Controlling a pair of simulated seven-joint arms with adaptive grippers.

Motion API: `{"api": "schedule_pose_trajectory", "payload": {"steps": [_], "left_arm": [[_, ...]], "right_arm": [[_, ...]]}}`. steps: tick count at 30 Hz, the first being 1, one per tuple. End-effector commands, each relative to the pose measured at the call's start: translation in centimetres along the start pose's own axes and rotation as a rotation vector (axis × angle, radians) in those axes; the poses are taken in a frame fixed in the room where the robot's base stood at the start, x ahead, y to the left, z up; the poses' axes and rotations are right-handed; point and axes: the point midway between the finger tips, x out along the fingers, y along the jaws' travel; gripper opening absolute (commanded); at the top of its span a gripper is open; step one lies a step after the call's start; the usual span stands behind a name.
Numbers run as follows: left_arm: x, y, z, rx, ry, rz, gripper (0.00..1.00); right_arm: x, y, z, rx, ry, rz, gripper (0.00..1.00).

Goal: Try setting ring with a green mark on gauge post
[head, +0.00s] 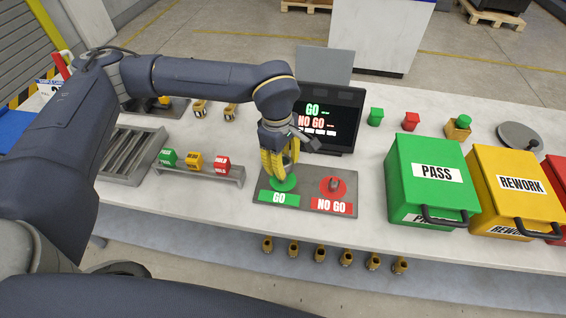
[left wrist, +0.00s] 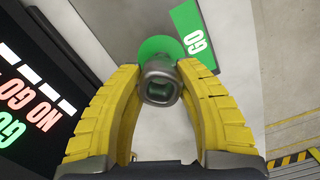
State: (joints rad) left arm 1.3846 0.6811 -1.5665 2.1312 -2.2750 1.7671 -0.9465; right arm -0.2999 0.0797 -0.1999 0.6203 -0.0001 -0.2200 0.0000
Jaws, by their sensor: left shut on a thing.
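My left gripper (head: 281,172) has yellow fingers and is over the green GO disc (head: 290,186) of the gauge plate (head: 308,205). In the left wrist view, my left gripper (left wrist: 165,78) is shut on a grey metal ring (left wrist: 160,69). The ring is in front of the green GO disc (left wrist: 150,46). Its opening looks dark, with a greenish tint inside. I make out no clear green mark, and cannot tell whether the ring is around the GO post. The NO GO post (head: 333,184) stands on the red disc. My right gripper is not in view.
A screen (head: 333,118) stands behind the plate. A rack of coloured blocks (head: 205,172) is to its left. Green PASS (head: 430,175) and yellow REWORK (head: 515,190) boxes are to the right. Small green (head: 375,117) and red (head: 411,122) pieces stand farther back.

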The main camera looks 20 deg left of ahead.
Motion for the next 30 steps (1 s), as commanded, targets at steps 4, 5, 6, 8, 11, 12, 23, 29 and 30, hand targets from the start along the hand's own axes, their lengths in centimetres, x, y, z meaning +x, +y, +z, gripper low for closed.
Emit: {"api": "schedule_pose_trajectory", "payload": {"steps": [4,5,6,8,11,12,23,29,30], "left_arm": [[0.0,0.0,0.0,0.0,0.0,0.001,0.0],[0.0,0.0,0.0,0.0,0.0,0.001,0.0],[0.0,0.0,0.0,0.0,0.0,0.001,0.0],[0.1,0.0,0.0,0.0,0.0,0.001,0.0],[0.2,0.0,0.0,0.0,0.0,0.001,0.0],[0.2,0.0,0.0,0.0,0.0,0.001,0.0],[0.9,0.0,-0.1,0.0,0.0,0.0,0.0],[1.2,0.0,-0.1,0.0,0.0,0.0,0.0],[1.3,0.0,-0.1,0.0,0.0,0.0,0.0]], "right_arm": [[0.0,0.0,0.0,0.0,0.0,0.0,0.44],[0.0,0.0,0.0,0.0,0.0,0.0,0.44],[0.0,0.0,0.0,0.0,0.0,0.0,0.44],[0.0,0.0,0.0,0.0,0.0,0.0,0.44],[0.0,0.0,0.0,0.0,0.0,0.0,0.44],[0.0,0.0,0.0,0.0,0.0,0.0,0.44],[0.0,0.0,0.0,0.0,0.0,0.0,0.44],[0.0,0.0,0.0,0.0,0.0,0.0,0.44],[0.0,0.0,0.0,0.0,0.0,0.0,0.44]]}}
